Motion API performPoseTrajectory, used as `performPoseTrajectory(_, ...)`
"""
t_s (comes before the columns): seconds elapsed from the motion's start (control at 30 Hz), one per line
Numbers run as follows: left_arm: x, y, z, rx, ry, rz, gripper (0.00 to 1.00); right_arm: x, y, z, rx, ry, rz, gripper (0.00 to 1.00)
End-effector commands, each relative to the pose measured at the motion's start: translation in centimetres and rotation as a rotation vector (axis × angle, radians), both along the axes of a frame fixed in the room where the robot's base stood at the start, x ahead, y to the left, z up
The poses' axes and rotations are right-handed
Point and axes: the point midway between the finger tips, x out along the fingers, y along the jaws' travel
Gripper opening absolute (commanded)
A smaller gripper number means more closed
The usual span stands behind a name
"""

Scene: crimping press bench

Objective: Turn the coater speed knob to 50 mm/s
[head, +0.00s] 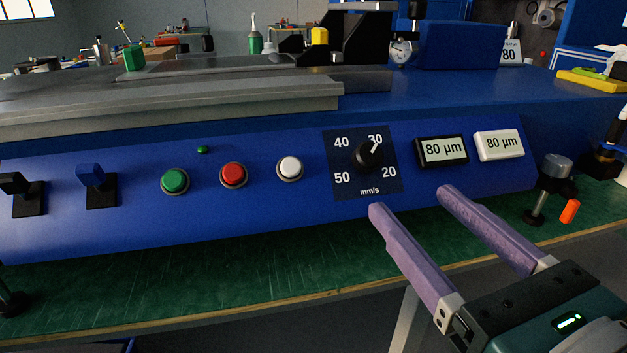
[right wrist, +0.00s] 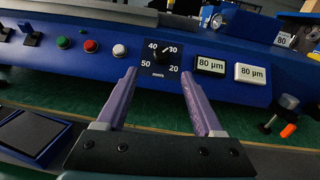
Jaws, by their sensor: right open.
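The black coater speed knob (head: 367,156) sits on a dark dial plate marked 20, 30, 40, 50 and mm/s, on the blue front panel. Its white pointer line is at the 30 mark. The knob also shows in the right wrist view (right wrist: 161,53), above and between the fingertips. My right gripper (head: 410,199) is open and empty, with two purple fingers reaching toward the panel. Its fingertips are below and to the right of the knob in the head view, apart from it. My left gripper is not in view.
Left of the dial are a white button (head: 289,168), a red button (head: 233,174), a green button (head: 175,180) and two switches. To its right are two 80 µm displays (head: 441,150). A black-and-grey clamp post (head: 547,185) stands farther right. The green bench top (head: 230,275) below is mostly clear.

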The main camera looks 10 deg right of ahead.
Motion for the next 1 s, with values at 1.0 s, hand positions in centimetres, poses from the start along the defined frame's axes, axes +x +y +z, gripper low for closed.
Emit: performPoseTrajectory(1.0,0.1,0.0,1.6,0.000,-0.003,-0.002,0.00,9.8,0.9,0.0,0.005,0.000,-0.004,0.69)
